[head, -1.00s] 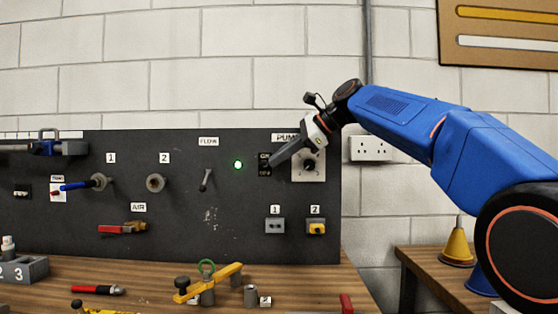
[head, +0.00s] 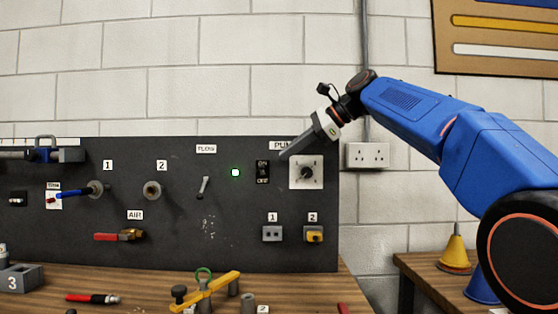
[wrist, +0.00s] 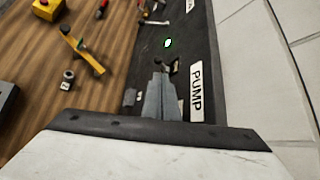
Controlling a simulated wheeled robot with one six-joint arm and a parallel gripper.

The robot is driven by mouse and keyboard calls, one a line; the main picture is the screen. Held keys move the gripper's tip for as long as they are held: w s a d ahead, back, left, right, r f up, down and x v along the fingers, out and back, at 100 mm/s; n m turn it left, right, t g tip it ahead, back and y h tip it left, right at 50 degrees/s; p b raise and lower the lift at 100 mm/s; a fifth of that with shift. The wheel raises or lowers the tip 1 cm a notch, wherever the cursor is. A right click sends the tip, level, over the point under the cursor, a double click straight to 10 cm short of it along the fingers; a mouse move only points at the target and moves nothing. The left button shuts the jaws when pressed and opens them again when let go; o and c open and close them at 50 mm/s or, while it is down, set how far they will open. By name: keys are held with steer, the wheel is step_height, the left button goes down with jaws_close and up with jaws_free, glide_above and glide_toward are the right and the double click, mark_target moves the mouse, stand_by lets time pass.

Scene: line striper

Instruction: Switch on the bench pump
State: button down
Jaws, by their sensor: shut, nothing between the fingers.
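The pump switch (head: 263,172) is a black rocker marked ON and OFF on the dark panel. A lit green lamp (head: 235,173) is left of it; the lamp also shows in the wrist view (wrist: 168,43). The PUMP label (head: 281,145) is partly hidden by my gripper (head: 284,157). My gripper is shut and empty, its tips up and right of the switch in the head view and apart from it in the picture. In the wrist view the closed fingers (wrist: 160,74) partly cover the switch area, beside the PUMP label (wrist: 196,90).
A rotary knob on a white plate (head: 306,172) is right of the switch, below my fingers. The flow lever (head: 203,187) is left of the lamp. Sockets (head: 368,155) are on the wall. A yellow-handled clamp (head: 208,292) and other items lie on the wooden bench.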

steer(key=v, duration=1.2)
steer(key=shift+d, duration=0.25)
steer(key=shift+s, duration=0.1)
